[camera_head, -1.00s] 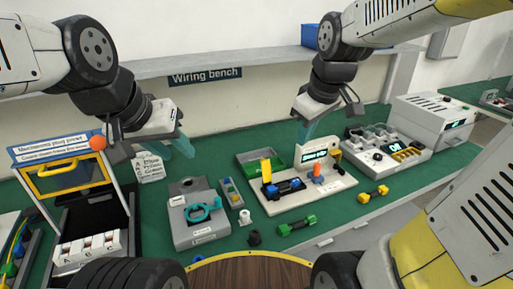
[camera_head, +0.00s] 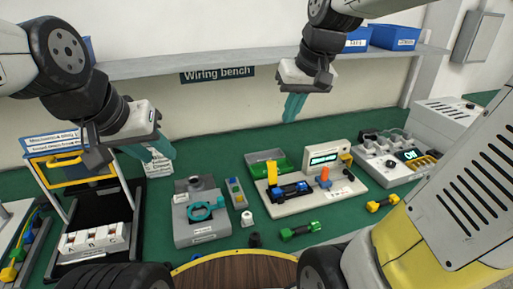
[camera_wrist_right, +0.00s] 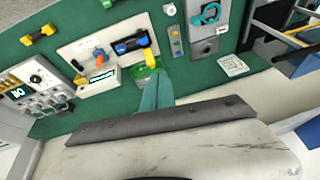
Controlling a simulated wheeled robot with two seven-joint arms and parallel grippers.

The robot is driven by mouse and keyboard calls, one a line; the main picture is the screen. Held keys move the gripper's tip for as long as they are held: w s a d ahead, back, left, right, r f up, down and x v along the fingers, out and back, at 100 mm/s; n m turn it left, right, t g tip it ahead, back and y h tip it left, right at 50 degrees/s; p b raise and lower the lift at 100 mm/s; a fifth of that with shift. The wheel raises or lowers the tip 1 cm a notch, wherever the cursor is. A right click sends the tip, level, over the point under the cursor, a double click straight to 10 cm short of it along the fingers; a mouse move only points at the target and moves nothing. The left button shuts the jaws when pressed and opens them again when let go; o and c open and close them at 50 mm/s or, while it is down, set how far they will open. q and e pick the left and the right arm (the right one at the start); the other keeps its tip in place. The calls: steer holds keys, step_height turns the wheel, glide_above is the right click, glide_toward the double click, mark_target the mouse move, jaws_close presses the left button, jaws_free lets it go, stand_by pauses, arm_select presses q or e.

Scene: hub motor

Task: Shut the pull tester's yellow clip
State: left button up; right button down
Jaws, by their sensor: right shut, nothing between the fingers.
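The pull tester is a pale plate (camera_head: 293,204) with a lit display box (camera_head: 323,159) at its back. A yellow clip (camera_head: 272,171) stands up at its left end; it also shows in the right wrist view (camera_wrist_right: 151,57). A blue and black connector (camera_head: 290,190) lies on the plate beside it, with an orange piece (camera_head: 325,176) to the right. My right gripper (camera_head: 293,108) is shut and empty, above and behind the tester, apart from the clip. My left gripper (camera_head: 158,152) hangs at the left, its fingers seeming apart and empty.
A grey fixture with a teal handle (camera_head: 203,211) stands left of the tester. A shelf with blue bins (camera_head: 395,37) runs above. A grey instrument (camera_head: 398,158) stands at right.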

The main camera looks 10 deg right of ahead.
steer(key=w+a+f+g, duration=0.1)
steer(key=w+f+g, duration=0.15)
steer(key=w, duration=0.65)
steer(key=n, duration=0.1)
glide_above(271, 171)
steer(key=s+d+x, duration=0.1)
steer(key=x, duration=0.3)
steer(key=w+a+f+n+g+h, duration=0.1)
steer(key=w+a+f+g+h, duration=0.1)
steer(key=w+f, duration=0.8)
steer(key=s+f, duration=0.4)
steer(key=f, duration=0.5)
steer(key=shift+s+d+f, duration=0.3)
steer(key=shift+d+f, duration=0.1)
steer(key=shift+d, duration=0.1)
steer(key=shift+g, duration=0.25)
